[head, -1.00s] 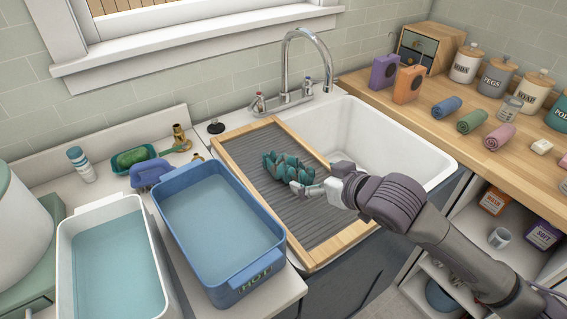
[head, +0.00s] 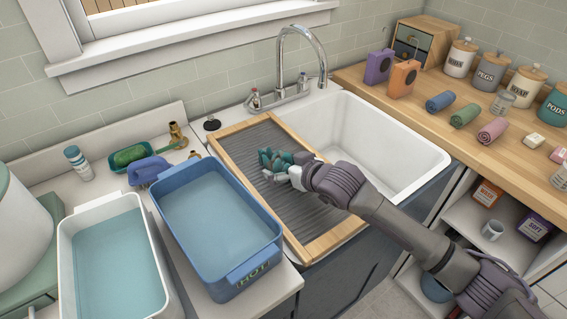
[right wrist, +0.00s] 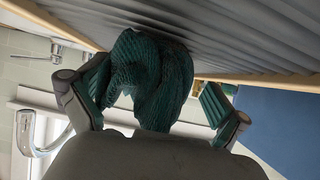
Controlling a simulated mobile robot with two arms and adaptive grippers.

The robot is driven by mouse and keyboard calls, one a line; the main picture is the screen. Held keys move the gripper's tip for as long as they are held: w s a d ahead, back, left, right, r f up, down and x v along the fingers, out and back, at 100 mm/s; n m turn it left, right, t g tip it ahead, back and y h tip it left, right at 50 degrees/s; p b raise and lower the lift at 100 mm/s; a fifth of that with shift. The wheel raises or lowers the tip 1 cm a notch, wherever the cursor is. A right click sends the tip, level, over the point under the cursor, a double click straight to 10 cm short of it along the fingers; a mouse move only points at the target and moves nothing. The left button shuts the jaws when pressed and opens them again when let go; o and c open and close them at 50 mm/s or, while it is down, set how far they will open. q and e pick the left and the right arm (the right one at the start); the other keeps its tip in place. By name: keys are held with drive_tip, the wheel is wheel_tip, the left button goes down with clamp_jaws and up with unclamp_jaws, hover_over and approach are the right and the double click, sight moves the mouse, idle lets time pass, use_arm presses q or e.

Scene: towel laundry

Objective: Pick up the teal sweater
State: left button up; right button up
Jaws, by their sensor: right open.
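The teal sweater (head: 272,158) lies crumpled on the ribbed grey washboard (head: 262,140) with a wooden frame. My right gripper (head: 284,168) is at the sweater and hides part of it. In the right wrist view the knitted sweater (right wrist: 155,80) sits between the two spread fingers of the right gripper (right wrist: 155,100). The fingers are open on either side of it, and I cannot tell whether they touch it. My left gripper is not in view.
A blue tub marked HOT (head: 215,220) and a white tub (head: 115,260), both with water, stand left of the board. Rolled towels (head: 465,113) lie on the wooden counter (head: 430,120).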

drive_tip(key=shift+c, duration=0.2)
drive_tip(key=shift+s, duration=0.1)
drive_tip(key=c, duration=1.3)
drive_tip(key=shift+r, duration=0.2)
